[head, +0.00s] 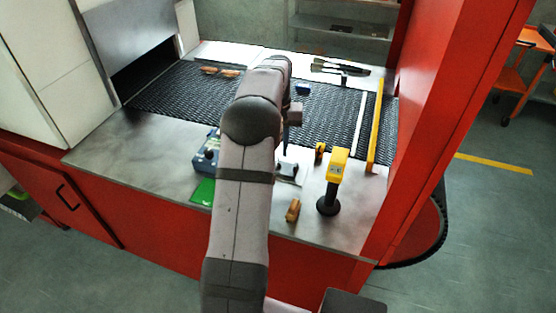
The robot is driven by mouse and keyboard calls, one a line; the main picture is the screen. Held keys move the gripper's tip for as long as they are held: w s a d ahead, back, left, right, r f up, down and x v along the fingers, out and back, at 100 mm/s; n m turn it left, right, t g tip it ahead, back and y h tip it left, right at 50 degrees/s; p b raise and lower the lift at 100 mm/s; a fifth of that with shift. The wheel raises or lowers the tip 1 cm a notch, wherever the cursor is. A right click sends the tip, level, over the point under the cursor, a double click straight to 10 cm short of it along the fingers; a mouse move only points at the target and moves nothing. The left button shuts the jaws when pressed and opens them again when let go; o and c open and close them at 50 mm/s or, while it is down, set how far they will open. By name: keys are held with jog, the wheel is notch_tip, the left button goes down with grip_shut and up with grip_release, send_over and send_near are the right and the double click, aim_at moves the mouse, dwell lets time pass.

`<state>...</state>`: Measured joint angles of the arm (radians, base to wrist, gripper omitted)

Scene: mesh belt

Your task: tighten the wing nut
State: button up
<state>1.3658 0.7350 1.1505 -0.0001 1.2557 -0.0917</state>
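My arm rises from the bottom of the head view and bends over the bench. Its wrist hangs down at the right of the upper link, with my gripper (289,147) low over the bench's middle. The fingers are too small and partly covered by the arm to tell open from shut. Just below is a small grey-white fixture (288,169) on a pale plate. I cannot make out the wing nut clearly.
The dark mesh belt (180,94) runs behind. A yellow-headed device on a black stand (336,175) and a brown block (293,210) are at right. A blue-grey box (206,155) and green card (203,192) are left. A yellow bar (375,130) crosses the belt's right end.

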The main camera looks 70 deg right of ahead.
jog(key=shift+f+p, duration=0.9)
jog(key=shift+f, duration=2.15)
grip_shut()
